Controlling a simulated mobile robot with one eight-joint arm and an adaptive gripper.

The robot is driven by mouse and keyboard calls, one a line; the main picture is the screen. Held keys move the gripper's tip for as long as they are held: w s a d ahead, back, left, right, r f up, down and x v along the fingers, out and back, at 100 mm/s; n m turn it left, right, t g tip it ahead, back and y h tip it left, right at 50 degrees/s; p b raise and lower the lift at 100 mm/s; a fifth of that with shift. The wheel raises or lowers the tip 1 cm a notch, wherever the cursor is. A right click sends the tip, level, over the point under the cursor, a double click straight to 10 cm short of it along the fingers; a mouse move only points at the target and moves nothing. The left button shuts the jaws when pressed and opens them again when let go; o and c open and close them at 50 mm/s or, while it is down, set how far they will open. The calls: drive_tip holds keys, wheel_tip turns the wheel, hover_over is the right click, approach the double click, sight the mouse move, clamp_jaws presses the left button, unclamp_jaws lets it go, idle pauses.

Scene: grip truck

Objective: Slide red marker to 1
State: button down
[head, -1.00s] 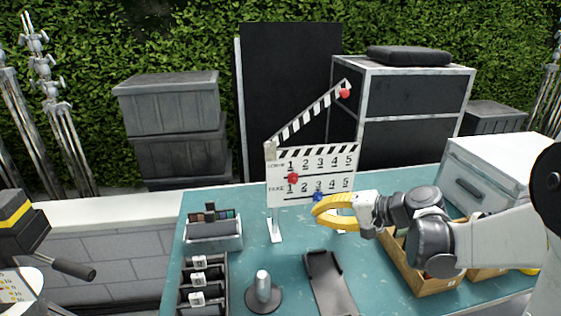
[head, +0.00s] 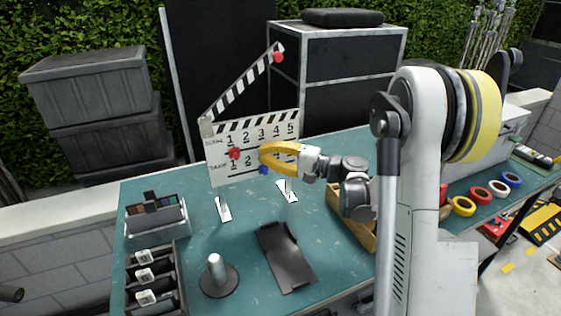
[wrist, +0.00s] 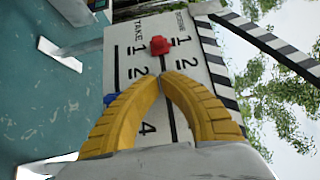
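The clapperboard (head: 215,177) stands on the teal table with a SCENE number row above a TAKE row. The red marker (head: 234,153) sits on the line between the rows, in the column of 1. It also shows in the wrist view (wrist: 160,46), between the two 1s. A blue marker (head: 263,170) is lower and to the right, mostly hidden behind a finger in the wrist view (wrist: 110,98). My gripper (head: 262,151) has yellow fingers; its tips (wrist: 161,77) meet in front of the board near the 2 column, apart from the red marker. Nothing shows between them.
A red knob (head: 278,57) is on the raised clapper stick. A black tray (head: 285,258), a round-based stand (head: 219,280) and a divided box (head: 150,280) are on the table (head: 250,230).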

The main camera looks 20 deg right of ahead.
sight(238, 157)
drive_tip(key=a, duration=0.1)
drive_tip(key=a+b, duration=0.1)
drive_tip(key=a, duration=0.2)
drive_tip(key=shift+w+a, duration=0.35)
drive_tip(key=shift+w, duration=0.05)
drive_tip(key=shift+a, duration=1.15)
drive_tip(key=shift+d+b, duration=0.15)
drive_tip(key=shift+b, duration=0.15)
